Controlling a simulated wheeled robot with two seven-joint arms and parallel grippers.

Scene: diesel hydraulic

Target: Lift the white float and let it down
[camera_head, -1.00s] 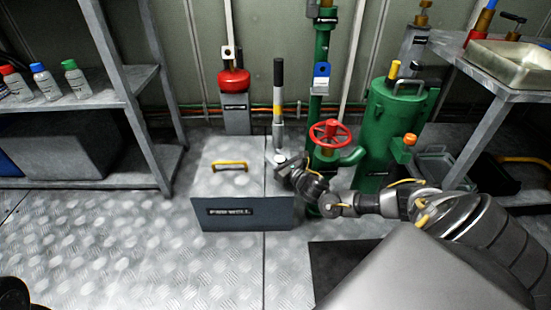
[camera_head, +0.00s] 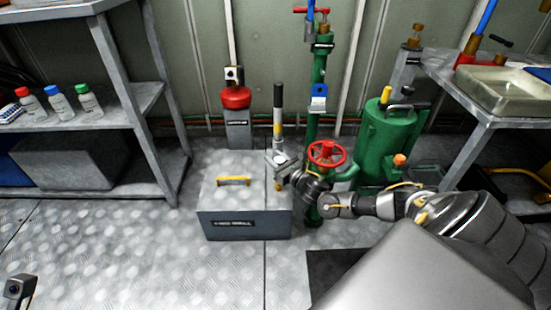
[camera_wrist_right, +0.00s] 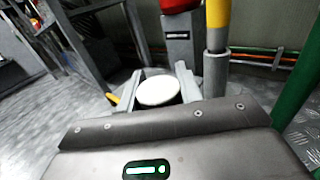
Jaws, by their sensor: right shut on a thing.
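The white float (camera_wrist_right: 158,91) is a round white disc between the two fingers of my right gripper (camera_wrist_right: 160,86) in the right wrist view. In the head view the float (camera_head: 281,159) shows small and pale at the back right corner of the grey box. My right gripper (camera_head: 280,164) is shut on it there, at the box's right rear edge beside the upright pole. What lies under the float is hidden by the gripper. My left gripper cannot be made out; only a dark piece shows at the lower left edge.
The grey box (camera_head: 244,223) has a yellow handle (camera_head: 233,181). A pole with a black top (camera_head: 278,96) stands behind the gripper. A red handwheel (camera_head: 327,154) and a green tank (camera_head: 387,145) stand close on the right. A shelf (camera_head: 135,107) is at left. The floor in front is open.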

